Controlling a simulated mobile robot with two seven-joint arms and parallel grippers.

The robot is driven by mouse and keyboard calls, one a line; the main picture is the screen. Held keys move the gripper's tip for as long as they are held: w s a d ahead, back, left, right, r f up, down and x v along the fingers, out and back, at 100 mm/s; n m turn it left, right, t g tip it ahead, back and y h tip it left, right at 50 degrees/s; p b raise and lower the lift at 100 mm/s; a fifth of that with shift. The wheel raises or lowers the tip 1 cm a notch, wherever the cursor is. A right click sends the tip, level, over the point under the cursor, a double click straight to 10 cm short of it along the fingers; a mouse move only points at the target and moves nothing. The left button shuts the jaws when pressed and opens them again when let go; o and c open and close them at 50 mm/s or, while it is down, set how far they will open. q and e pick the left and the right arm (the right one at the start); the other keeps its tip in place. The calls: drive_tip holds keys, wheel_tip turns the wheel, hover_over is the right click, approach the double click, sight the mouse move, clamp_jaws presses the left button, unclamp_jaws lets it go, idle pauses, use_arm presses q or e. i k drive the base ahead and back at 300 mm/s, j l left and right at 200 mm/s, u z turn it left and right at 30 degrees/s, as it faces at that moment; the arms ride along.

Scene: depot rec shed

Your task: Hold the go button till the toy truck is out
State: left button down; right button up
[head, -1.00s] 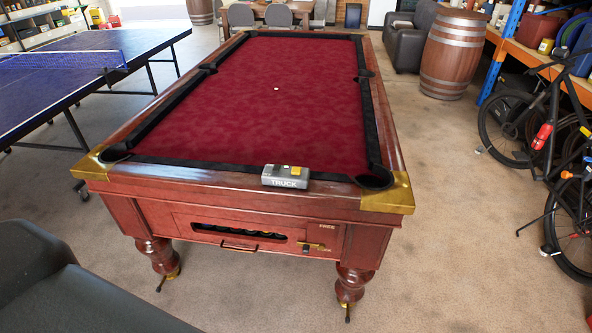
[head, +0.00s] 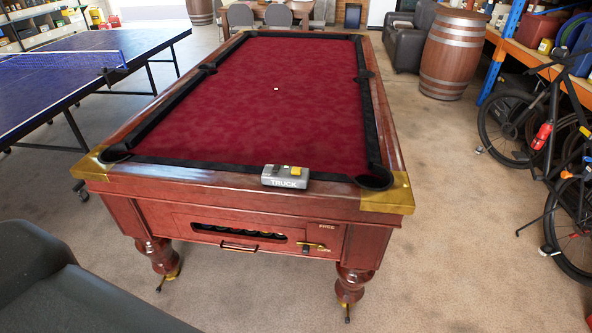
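A grey control box (head: 285,177) marked TRUCK sits on the near rail of the pool table (head: 240,201), right of the middle. A yellow button (head: 295,171) is on its top, with a smaller dark part to its left. I cannot tell whether the button is pressed; nothing touches it. No toy truck can be made out in the head view. Neither of my grippers is in view.
The red cloth (head: 270,100) is clear but for a small white spot. A blue table-tennis table (head: 60,80) stands left, a dark padded seat (head: 70,290) near left. Bicycles (head: 560,150) and a wooden barrel (head: 453,55) are right. Floor between is open.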

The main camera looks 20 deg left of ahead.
sight(296, 171)
drive_tip(key=i+l+u, duration=0.75)
drive_tip(key=i+l, duration=0.15)
drive_tip(key=i+l+u, duration=0.35)
drive_tip(key=l, duration=0.25)
